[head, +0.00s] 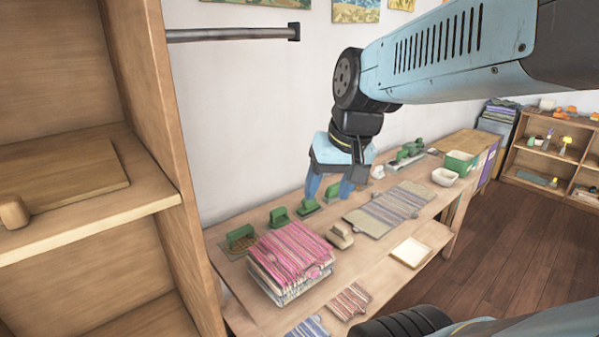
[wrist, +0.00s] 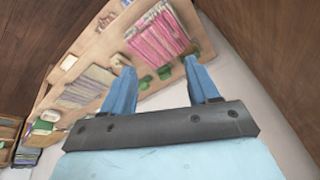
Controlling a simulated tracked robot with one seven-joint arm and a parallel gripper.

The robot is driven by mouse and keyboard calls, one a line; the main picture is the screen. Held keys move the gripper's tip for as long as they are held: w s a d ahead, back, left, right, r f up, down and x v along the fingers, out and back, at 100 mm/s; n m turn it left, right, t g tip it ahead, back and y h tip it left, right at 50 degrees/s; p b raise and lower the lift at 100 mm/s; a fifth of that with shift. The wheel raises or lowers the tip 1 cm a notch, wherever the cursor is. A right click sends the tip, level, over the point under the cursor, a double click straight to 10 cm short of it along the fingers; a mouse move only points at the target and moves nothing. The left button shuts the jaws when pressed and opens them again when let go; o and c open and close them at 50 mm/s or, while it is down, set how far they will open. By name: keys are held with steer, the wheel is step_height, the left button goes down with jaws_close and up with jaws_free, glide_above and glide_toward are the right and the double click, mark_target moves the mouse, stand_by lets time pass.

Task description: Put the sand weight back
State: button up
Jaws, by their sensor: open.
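The sand weight (head: 340,235), a beige block with a handle, stands on the long table just right of the pink striped rug stack (head: 292,252). It also shows as a pale shape in the wrist view (wrist: 119,60). My gripper (head: 329,190) is open and empty, above the back of the table, beyond the sand weight and near the wall. Its two blue fingers (wrist: 160,68) point down toward the table with nothing between them. Green weights (head: 279,217) stand in a row along the back edge, one of them (head: 241,237) on a small mat.
A flat striped rug (head: 388,209) lies right of the sand weight. A shallow cream tray (head: 410,253) is at the front edge. A white bowl (head: 444,177) and green box (head: 459,161) stand farther right. A tall wooden shelf (head: 165,150) rises at the left, with a metal rail (head: 230,34).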

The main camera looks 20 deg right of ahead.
steer(key=shift+s+d+r+n+t+h, duration=0.35)
steer(key=shift+s+r+t, duration=0.2)
steer(key=shift+r, duration=0.15)
steer(key=shift+s+d+r+n+t+h, duration=0.3)
steer(key=shift+s+r+t, duration=0.2)
steer(key=shift+r, duration=0.2)
steer(key=shift+a, duration=0.1)
